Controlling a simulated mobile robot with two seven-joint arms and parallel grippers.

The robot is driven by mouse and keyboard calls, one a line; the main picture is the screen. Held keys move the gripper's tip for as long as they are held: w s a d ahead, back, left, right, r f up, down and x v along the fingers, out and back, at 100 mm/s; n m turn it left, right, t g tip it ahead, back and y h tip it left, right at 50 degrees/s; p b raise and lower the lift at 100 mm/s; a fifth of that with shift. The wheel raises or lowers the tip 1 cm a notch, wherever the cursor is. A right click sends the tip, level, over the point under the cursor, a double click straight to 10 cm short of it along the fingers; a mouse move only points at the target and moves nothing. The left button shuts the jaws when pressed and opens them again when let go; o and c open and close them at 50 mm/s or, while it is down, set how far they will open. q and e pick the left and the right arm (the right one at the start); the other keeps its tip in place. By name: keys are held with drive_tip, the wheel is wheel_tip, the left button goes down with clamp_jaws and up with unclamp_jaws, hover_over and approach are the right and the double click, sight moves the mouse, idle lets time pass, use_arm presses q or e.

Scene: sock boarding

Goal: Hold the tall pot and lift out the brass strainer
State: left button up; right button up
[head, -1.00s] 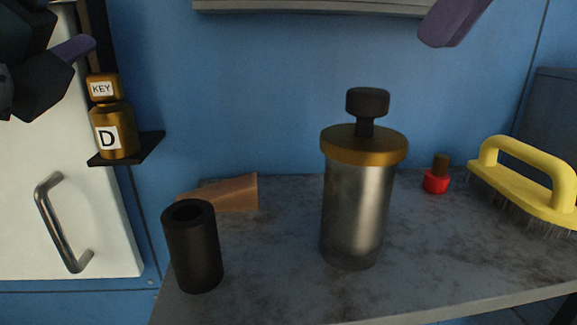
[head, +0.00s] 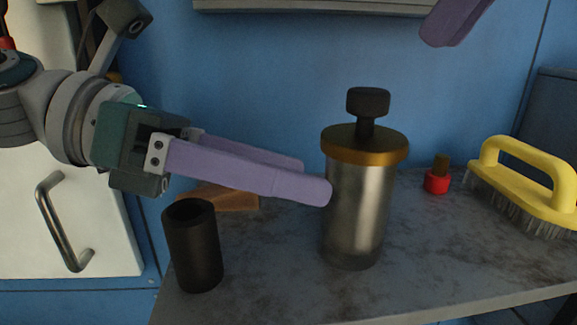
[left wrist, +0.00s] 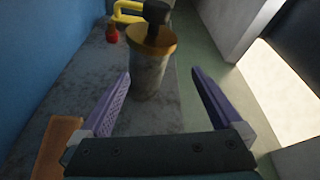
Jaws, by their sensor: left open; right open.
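The tall pot (head: 357,215) is a grey metal cylinder standing upright on the bench. The brass strainer (head: 366,156) sits in its top, showing as a brass rim with a black knob (head: 367,102). In the left wrist view the pot (left wrist: 149,76) and the brass rim (left wrist: 152,40) lie ahead, between the open fingers. My left gripper (head: 316,178) is open and level, its fingertips at the pot's left side; I cannot tell if they touch. My right gripper (head: 452,22) shows only a purple finger at the top edge, away from the pot.
A black cylinder (head: 194,250) stands at the bench's front left, below my left gripper. A brown wedge block (head: 222,197) lies behind it. A red piece with a brown top (head: 437,180) and a yellow-handled brush (head: 528,178) are on the right. A cabinet handle (head: 62,222) is at left.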

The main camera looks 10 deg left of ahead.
sight(384, 202)
use_arm(q)
drive_tip(key=shift+w+d+f+m+y, duration=0.15)
drive_tip(key=shift+w+m+y, duration=0.2)
drive_tip(key=shift+m, duration=0.25)
drive_tip(key=shift+w+d+f+m+y, duration=0.15)
drive_tip(key=shift+w+m+y, duration=0.15)
drive_tip(key=shift+m, duration=0.3)
drive_tip(key=shift+w+f+t, duration=0.15)
drive_tip(key=shift+w+t, duration=0.05)
drive_tip(key=shift+t, duration=0.1)
drive_tip(key=x, duration=0.9)
drive_tip(key=shift+w+d+f, duration=0.1)
drive_tip(key=shift+d+f, duration=0.05)
drive_tip(key=shift+d, duration=0.2)
